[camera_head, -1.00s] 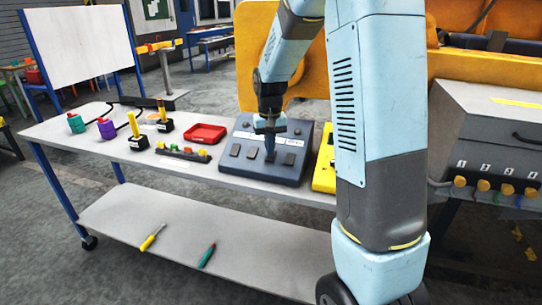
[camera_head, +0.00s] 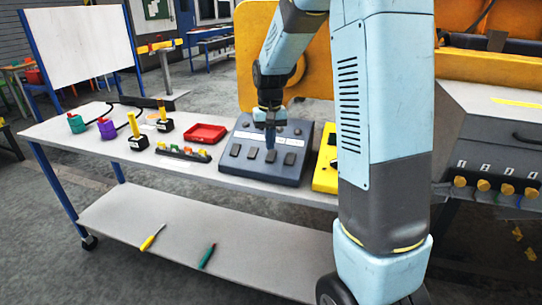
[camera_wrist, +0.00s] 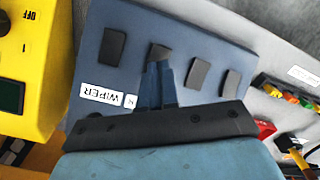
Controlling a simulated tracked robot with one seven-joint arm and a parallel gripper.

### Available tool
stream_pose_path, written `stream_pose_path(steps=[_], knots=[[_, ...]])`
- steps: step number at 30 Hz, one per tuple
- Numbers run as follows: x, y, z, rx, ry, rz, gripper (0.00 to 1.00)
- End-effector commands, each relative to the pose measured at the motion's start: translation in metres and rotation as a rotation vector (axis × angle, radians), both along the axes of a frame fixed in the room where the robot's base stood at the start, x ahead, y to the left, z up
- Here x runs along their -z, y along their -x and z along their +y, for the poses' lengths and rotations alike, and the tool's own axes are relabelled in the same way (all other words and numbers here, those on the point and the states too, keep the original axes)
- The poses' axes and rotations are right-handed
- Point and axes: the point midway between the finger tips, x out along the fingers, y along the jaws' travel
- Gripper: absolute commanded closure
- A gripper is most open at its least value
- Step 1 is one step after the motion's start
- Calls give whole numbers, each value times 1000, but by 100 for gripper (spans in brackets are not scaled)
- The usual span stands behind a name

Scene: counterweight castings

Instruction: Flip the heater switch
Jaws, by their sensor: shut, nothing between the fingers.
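A blue-grey switch panel (camera_head: 300,130) sits on the trolley top, with several dark rocker switches in a row along its near side. My gripper (camera_head: 270,147) points down over the panel with its fingers together and empty. The tips are just behind the third switch from the left (camera_head: 271,157). In the wrist view my gripper (camera_wrist: 158,68) overlaps the base of that switch (camera_wrist: 158,51); I cannot tell whether they touch. A white label reading WIPER (camera_wrist: 102,93) is beside the fingers. No heater label is readable; my gripper covers part of the label row.
A yellow box (camera_head: 325,170) stands close to the panel's right, with an OFF marking in the wrist view (camera_wrist: 30,55). Left of the panel are a red tray (camera_head: 205,133), a strip of coloured buttons (camera_head: 183,153) and upright yellow-handled items (camera_head: 136,130).

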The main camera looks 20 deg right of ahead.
Motion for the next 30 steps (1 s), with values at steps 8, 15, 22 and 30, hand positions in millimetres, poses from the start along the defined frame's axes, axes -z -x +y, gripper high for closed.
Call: stream_pose_path(steps=[8, 15, 22, 30], knots=[[-18, 0, 0, 0, 0, -1, 100], [-34, 0, 0, 0, 0, -2, 100], [-43, 0, 0, 0, 0, 0, 100], [-43, 0, 0, 0, 0, 0, 100]])
